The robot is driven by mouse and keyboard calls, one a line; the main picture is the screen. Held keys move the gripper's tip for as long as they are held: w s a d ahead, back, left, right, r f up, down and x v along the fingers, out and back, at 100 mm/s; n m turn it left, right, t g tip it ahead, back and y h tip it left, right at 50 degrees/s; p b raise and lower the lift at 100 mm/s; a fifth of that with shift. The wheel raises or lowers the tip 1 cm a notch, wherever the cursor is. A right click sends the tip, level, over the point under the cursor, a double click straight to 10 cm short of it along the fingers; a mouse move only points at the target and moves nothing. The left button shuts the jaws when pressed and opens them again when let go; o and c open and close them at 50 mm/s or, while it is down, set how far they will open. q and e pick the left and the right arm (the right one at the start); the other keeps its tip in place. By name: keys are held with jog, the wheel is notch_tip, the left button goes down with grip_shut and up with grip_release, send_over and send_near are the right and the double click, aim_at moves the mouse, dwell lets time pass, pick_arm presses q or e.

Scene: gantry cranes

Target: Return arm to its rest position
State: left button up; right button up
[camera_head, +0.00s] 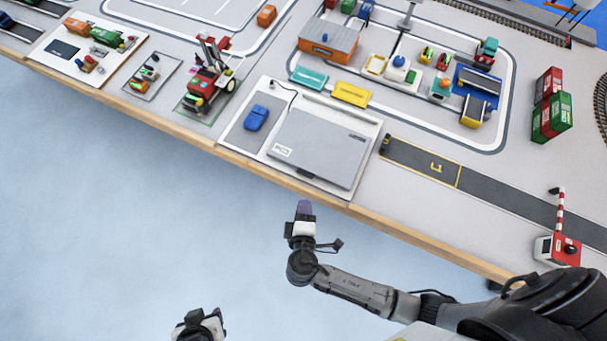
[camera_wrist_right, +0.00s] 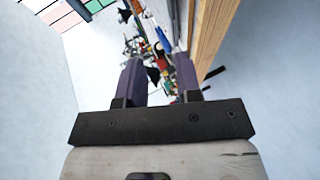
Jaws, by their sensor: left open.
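My right arm reaches in from the lower right of the head view, out over the pale floor. Its gripper (camera_head: 304,209) is in front of the table's wooden edge, apart from it. In the right wrist view the two purple fingers of this gripper (camera_wrist_right: 159,75) stand apart with nothing held between them. My left gripper (camera_head: 201,322) shows at the bottom of the head view, cut off by the frame. It is over the floor, well away from the table, and I see nothing in it.
The table's wooden edge (camera_head: 400,233) runs diagonally behind my right gripper. On the table are a closed grey laptop (camera_head: 320,146), a blue mouse (camera_head: 256,118), a red toy truck (camera_head: 209,83), stacked red and green containers (camera_head: 551,120) and a barrier gate (camera_head: 561,247). The floor at left is clear.

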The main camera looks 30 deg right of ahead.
jog(key=shift+s+a, duration=0.1)
jog(key=shift+s, duration=0.1)
dwell(0.6)
jog(key=s+d+r+m+g+y, duration=0.7)
jog(key=r+y, duration=0.1)
jog(key=s+d+f+m+g+h, duration=0.1)
jog(key=s+d+f+m+g, duration=0.15)
jog(key=s+d, duration=0.4)
notch_tip(320, 180, up, 27)
jog(key=a+p, duration=0.2)
jog(key=p, duration=2.5)
jog(key=shift+s+f+n+t, duration=0.2)
jog(key=shift+s+n+t, duration=0.15)
jog(key=shift+n, duration=0.1)
